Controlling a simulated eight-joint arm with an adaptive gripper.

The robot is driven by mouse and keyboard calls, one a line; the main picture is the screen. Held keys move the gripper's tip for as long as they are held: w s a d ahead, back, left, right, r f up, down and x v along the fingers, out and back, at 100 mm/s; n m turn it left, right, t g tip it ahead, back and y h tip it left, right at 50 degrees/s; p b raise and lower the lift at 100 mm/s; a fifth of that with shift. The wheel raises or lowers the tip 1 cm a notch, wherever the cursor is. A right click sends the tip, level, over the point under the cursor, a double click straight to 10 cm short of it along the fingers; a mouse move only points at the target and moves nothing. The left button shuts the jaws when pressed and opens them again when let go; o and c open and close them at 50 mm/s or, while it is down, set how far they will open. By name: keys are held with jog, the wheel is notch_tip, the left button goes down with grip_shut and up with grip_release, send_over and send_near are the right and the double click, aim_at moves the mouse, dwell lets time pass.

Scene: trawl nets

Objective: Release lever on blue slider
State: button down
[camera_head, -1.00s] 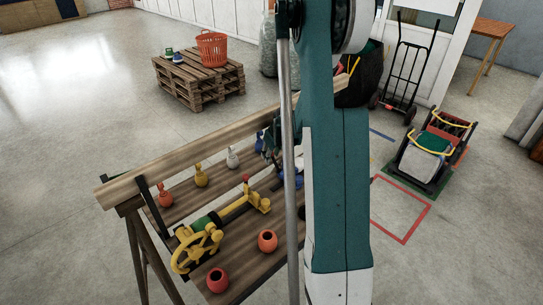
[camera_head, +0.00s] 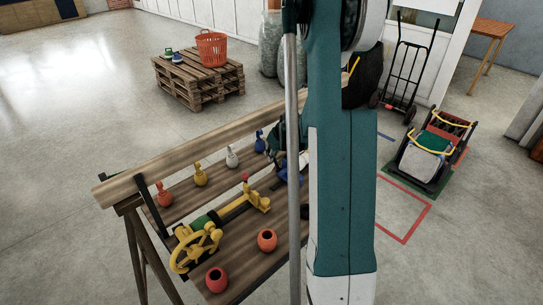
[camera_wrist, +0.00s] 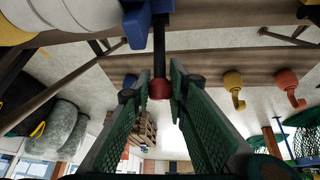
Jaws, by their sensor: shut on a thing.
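The blue slider (camera_wrist: 147,22) shows at the top of the wrist view. A black lever rod runs from it to a red knob (camera_wrist: 160,89). My gripper (camera_wrist: 161,84) has its two green fingers on either side of the knob and is shut on it. In the head view, part of the blue slider (camera_head: 284,174) shows on the wooden bench beside my arm. My arm covers most of that area, and the lever there is hidden.
The bench (camera_head: 245,238) also holds a yellow slider (camera_head: 258,199) with a red knob, a yellow handwheel (camera_head: 196,250) and two orange-red pots. Orange, yellow, white and blue hooked pieces (camera_head: 260,142) line its rear board. A pallet stack (camera_head: 200,83) stands behind.

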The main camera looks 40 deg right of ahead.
jog(key=shift+s+r+t+b, duration=0.3)
jog(key=shift+s+t+b, duration=0.5)
jog(key=shift+t, duration=0.1)
jog(key=shift+s+r+b, duration=0.25)
jog(key=shift+s+b, duration=0.15)
jog(key=shift+s, duration=0.75)
jog(key=c, duration=2.2)
grip_release()
jog(key=shift+r, duration=0.1)
jog(key=v, duration=1.1)
jog(key=shift+s+r, duration=0.3)
jog(key=shift+a, duration=0.1)
